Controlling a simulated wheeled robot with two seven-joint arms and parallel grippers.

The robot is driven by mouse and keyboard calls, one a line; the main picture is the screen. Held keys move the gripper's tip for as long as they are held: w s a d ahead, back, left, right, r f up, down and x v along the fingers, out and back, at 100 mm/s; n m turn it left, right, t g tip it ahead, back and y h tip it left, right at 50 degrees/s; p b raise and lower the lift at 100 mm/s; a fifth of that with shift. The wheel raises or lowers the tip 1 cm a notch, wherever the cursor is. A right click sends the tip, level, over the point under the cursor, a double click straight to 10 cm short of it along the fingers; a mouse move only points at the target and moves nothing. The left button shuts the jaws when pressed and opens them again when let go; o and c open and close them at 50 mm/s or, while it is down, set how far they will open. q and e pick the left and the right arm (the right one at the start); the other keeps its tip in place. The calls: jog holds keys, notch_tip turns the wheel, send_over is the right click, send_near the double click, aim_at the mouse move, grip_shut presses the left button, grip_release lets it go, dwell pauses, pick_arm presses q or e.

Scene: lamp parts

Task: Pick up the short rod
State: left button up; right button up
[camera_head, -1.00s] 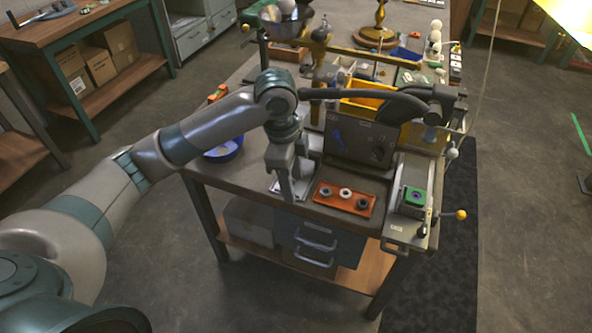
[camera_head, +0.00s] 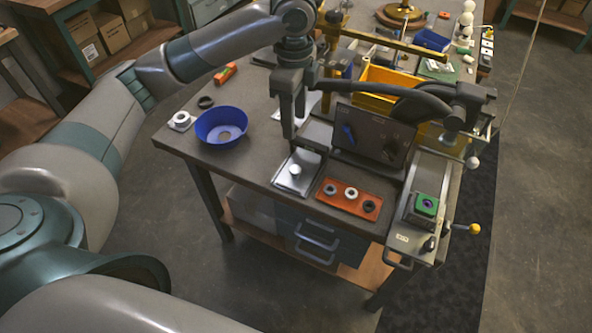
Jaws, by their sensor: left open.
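My left gripper (camera_head: 293,120) points down over the table. Its jaws are open and nothing shows between them. Below and in front of it, a small pale upright piece (camera_head: 295,170) stands on a silver plate (camera_head: 290,183); I cannot tell for sure whether this is the short rod. The gripper is above and behind that piece, apart from it. No other short rod can be made out clearly. My right gripper is out of view.
An orange tray (camera_head: 328,197) with three rings lies right of the plate. A blue bowl (camera_head: 221,127) is at the left. A dark panel (camera_head: 370,137), yellow bin (camera_head: 375,77) and a fixture with a green block (camera_head: 426,205) stand to the right.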

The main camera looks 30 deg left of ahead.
pick_arm(q)
jog(key=p, duration=0.3)
send_over(295, 169)
notch_tip(295, 169, down, 11)
jog(key=shift+s+r, duration=0.1)
jog(key=shift+f, duration=0.65)
jog(key=shift+f, duration=0.1)
jog(key=shift+f+p, duration=0.2)
jog(key=shift+p, duration=0.15)
notch_tip(295, 169, down, 4)
jog(key=shift+p, duration=0.9)
jog(key=shift+f, duration=0.3)
jog(key=shift+c, duration=0.6)
